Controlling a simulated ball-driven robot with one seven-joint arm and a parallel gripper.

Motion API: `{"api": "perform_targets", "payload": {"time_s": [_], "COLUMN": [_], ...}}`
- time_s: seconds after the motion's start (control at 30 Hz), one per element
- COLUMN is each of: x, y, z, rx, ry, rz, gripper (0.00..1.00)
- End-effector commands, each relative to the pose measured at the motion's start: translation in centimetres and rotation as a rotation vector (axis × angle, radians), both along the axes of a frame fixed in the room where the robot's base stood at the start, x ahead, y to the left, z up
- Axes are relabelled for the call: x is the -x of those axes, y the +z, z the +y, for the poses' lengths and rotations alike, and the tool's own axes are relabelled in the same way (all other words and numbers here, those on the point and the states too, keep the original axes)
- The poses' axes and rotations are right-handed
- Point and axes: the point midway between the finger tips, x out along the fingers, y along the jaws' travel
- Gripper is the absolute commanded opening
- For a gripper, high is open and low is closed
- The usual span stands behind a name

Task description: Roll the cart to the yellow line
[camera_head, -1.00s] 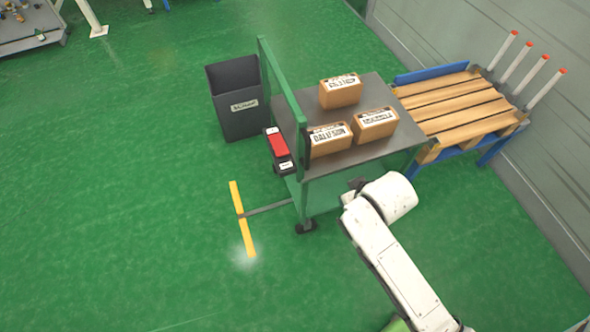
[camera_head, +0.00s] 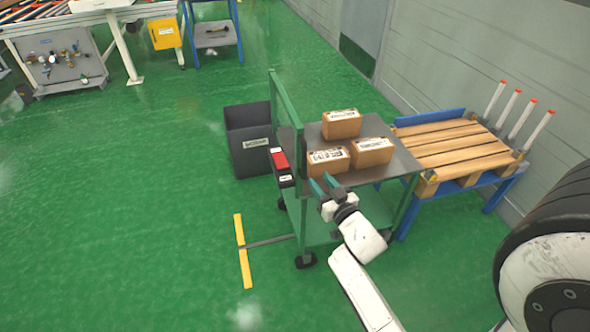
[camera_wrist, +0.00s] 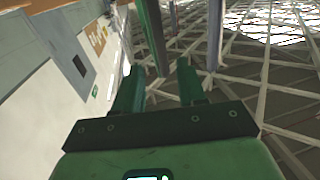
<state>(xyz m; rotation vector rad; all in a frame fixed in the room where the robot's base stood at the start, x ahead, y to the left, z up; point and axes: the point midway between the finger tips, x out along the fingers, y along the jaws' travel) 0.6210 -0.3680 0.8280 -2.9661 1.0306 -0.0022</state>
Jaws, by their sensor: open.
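The green cart (camera_head: 390,162) has a grey top carrying three labelled cardboard boxes (camera_head: 341,125). Its upright green frame (camera_head: 287,110) is on the left side. The yellow line (camera_head: 243,250) lies on the floor left of the cart, apart from its wheels. A dark strip (camera_head: 268,241) runs from the line toward the cart. My gripper (camera_head: 322,183) is open at the cart's near edge, just right of the frame; contact cannot be told. In the wrist view my gripper (camera_wrist: 160,78) is open, with a green post (camera_wrist: 152,35) appearing beyond and between the fingers.
A dark bin (camera_head: 250,142) stands behind the cart's left side. A red and black item (camera_head: 281,163) is on the frame's left side. A wooden-slatted blue stand (camera_head: 455,148) is close on the right. The floor left of the yellow line is clear.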

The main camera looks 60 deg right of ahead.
Motion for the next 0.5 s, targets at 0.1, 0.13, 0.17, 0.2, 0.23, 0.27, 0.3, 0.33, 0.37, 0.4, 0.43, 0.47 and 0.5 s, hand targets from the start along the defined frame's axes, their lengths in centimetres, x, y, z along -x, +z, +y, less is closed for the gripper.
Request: {"api": "perform_targets", "payload": {"time_s": [0.1, 0.13, 0.17, 0.2, 0.23, 0.27, 0.3, 0.33, 0.37, 0.4, 0.43, 0.47, 0.5], "x": [-1.1, -1.4, -1.8, -2.4, -2.8, -3.2, -3.8, -4.2, -4.6, -5.1, -5.5, -5.9, -6.3], "y": [0.3, 0.3, 0.3, 0.3, 0.3, 0.3, 0.3, 0.3, 0.3, 0.2, 0.2, 0.2, 0.2], "z": [-0.8, -1.1, -1.4, -1.8, -2.1, -2.4, -2.9, -3.2, -3.6, -4.0, -4.3, -4.6, -4.9], "rx": [0.001, 0.001, 0.002, 0.000, 0.001, 0.001, 0.000, 0.000, 0.000, 0.000, 0.000, 0.000, 0.000], "ry": [0.001, 0.001, 0.001, 0.001, 0.001, 0.001, 0.000, 0.000, 0.000, -0.001, -0.001, 0.000, 0.000], "rz": [-0.003, -0.002, -0.002, -0.002, -0.003, -0.002, -0.002, -0.003, -0.003, -0.001, -0.001, -0.001, -0.001], "gripper": [0.40, 0.40, 0.40, 0.40, 0.40, 0.40, 0.40, 0.40, 0.40, 0.40, 0.40, 0.40, 0.40]}}
